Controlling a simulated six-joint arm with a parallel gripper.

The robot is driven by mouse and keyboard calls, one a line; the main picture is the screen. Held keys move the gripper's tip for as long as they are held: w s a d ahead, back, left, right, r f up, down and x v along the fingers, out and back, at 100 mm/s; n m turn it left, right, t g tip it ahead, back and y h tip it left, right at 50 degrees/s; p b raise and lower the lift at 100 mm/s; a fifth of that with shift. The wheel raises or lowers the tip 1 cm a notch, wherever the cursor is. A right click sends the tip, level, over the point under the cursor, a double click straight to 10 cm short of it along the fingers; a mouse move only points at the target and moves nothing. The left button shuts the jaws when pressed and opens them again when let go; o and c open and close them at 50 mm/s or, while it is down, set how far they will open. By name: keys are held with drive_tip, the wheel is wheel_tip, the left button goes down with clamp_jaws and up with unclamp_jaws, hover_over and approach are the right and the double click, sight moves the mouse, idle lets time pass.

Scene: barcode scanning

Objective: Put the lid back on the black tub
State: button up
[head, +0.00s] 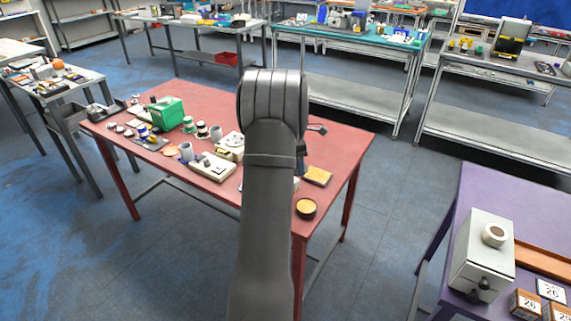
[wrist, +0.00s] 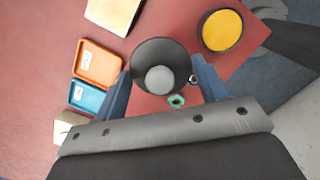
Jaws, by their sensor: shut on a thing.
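The black tub (wrist: 222,31) stands open on the red table, and its inside shows yellow. It also shows in the head view (head: 306,209) near the table's front right corner. The lid (wrist: 147,53) is a dark round disc with a grey knob in its middle. My gripper (wrist: 161,78) has its two blue fingers shut on the lid, one on each side. The lid is left of the tub in the wrist view and apart from it. In the head view my arm hides the lid and most of the gripper.
An orange tray (wrist: 98,62) and a blue tray (wrist: 88,98) lie left of the lid. A green ring (wrist: 176,101) lies just below it. A tan box (head: 317,176) is behind the tub. A green box (head: 167,112) and several small items crowd the table's left side.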

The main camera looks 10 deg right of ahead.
sight(308, 206)
drive_tip(key=s+m, duration=0.3)
drive_tip(key=s, duration=0.7)
drive_tip(key=shift+s+d+f, duration=0.1)
drive_tip(key=shift+d+f, duration=0.05)
drive_tip(key=shift+f, duration=1.6)
drive_tip(key=shift+d+f, duration=0.1)
drive_tip(key=shift+f, duration=1.65)
drive_tip(key=shift+f, duration=0.15)
drive_tip(key=o, duration=1.2)
drive_tip(key=shift+o, duration=0.2)
wheel_tip(308, 206, up, 7)
clamp_jaws()
